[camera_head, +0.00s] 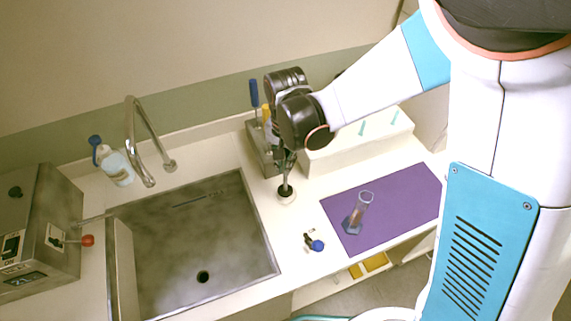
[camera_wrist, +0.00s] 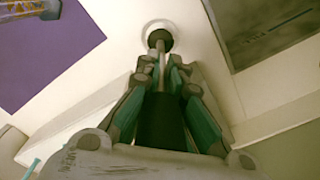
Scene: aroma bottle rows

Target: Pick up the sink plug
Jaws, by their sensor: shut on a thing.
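The sink plug (camera_head: 286,190) is a dark round piece with a thin upright stem. It stands at a white ring on the counter, right of the sink. My gripper (camera_head: 287,165) points down over it and is shut on its stem. In the wrist view the plug's dark round end (camera_wrist: 159,39) shows past my fingertips (camera_wrist: 164,68), with the stem between them. Whether the plug touches the ring or hangs just above it I cannot tell. The sink (camera_head: 240,235) has a dark drain hole (camera_head: 203,277) in its floor.
A purple mat (camera_head: 405,195) with a glass cylinder (camera_head: 362,205) lies to the right. A small blue-capped item (camera_head: 316,245) lies in front. A tool holder (camera_head: 258,150), white rack (camera_head: 365,145), faucet (camera_head: 130,130), bottle (camera_head: 117,168) and metal machine (camera_head: 45,225) stand around the sink.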

